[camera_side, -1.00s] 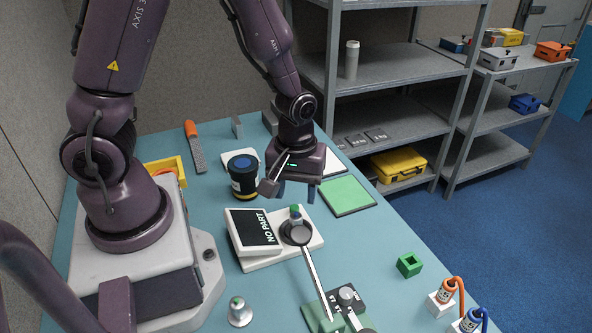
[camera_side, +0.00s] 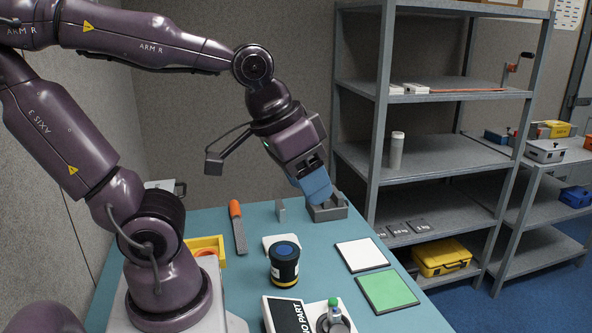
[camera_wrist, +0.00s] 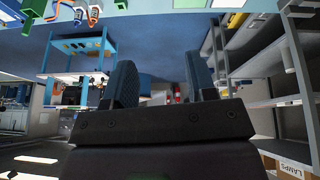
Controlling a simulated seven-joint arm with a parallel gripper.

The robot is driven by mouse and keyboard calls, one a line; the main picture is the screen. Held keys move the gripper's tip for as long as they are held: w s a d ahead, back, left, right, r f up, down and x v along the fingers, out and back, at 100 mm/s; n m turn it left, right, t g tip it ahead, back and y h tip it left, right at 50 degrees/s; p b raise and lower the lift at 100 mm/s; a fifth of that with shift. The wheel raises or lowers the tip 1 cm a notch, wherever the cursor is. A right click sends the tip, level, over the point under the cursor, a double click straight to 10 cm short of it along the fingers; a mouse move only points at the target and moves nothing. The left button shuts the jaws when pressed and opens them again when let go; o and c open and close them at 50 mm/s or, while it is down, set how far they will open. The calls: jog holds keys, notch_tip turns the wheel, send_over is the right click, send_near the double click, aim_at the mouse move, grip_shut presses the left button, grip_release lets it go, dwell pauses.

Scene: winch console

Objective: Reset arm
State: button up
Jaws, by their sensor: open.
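My gripper (camera_side: 318,188) is at the far end of the blue table in the side view, tilted down to the right, with blue-padded fingers. In that view its fingers overlap a grey open box (camera_side: 328,211); I cannot tell whether they touch it. In the wrist view my gripper (camera_wrist: 160,80) has its two fingers wide apart with nothing held between them. My arm is folded, with its elbow high.
A dark jar with a blue lid (camera_side: 284,264), an orange-handled file (camera_side: 238,228), a white pad (camera_side: 361,255) and a green pad (camera_side: 387,291) lie on the table (camera_side: 230,290). A grey shelf unit (camera_side: 430,152) stands on the right.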

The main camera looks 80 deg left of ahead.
jog(key=shift+s+r+m+t, duration=0.4)
jog(key=shift+s+r+m, duration=0.3)
jog(key=shift+s+r, duration=0.2)
